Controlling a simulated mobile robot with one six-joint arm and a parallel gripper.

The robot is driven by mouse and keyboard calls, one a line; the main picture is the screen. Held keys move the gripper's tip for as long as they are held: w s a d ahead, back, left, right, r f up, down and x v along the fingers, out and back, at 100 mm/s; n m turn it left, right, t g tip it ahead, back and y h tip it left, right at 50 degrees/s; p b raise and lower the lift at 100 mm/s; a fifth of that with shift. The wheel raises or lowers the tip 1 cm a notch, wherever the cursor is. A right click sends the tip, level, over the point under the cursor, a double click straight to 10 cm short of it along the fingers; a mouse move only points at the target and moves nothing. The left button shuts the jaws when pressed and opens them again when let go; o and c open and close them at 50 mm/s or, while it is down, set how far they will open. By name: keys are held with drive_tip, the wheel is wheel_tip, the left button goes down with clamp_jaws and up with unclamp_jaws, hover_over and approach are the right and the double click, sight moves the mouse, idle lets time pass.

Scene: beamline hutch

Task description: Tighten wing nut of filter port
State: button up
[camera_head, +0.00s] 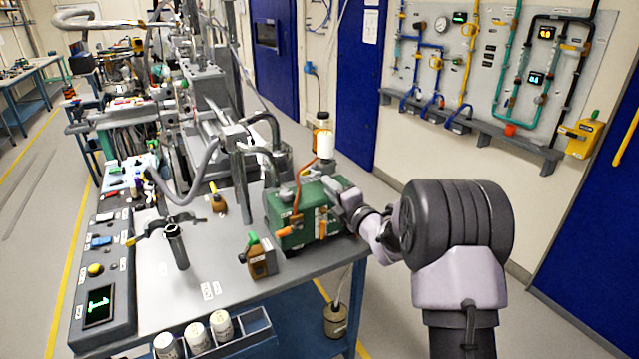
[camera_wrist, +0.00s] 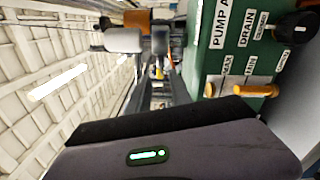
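The green pump (camera_head: 305,212) stands at the right end of the bench and also fills the upper right of the wrist view (camera_wrist: 222,62), labelled PUMP A and DRAIN. A white cylinder with an amber part (camera_head: 326,148) rises behind the pump; a pale cylinder (camera_wrist: 122,40) beside an orange one (camera_wrist: 137,18) shows in the wrist view. I cannot make out the filter port or its wing nut for certain. My gripper (camera_head: 345,193) is at the pump's upper right side in the head view.
An orange handle (camera_wrist: 255,90) and a black knob (camera_wrist: 296,28) stick out of the pump. Grey hoses arch behind. White jars (camera_head: 221,326) sit at the bench's front edge.

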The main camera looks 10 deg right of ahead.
sight(315, 174)
drive_tip(key=x, duration=0.6)
drive_tip(key=shift+w+b, duration=0.15)
drive_tip(key=shift+b, duration=0.15)
clamp_jaws()
idle(0.9)
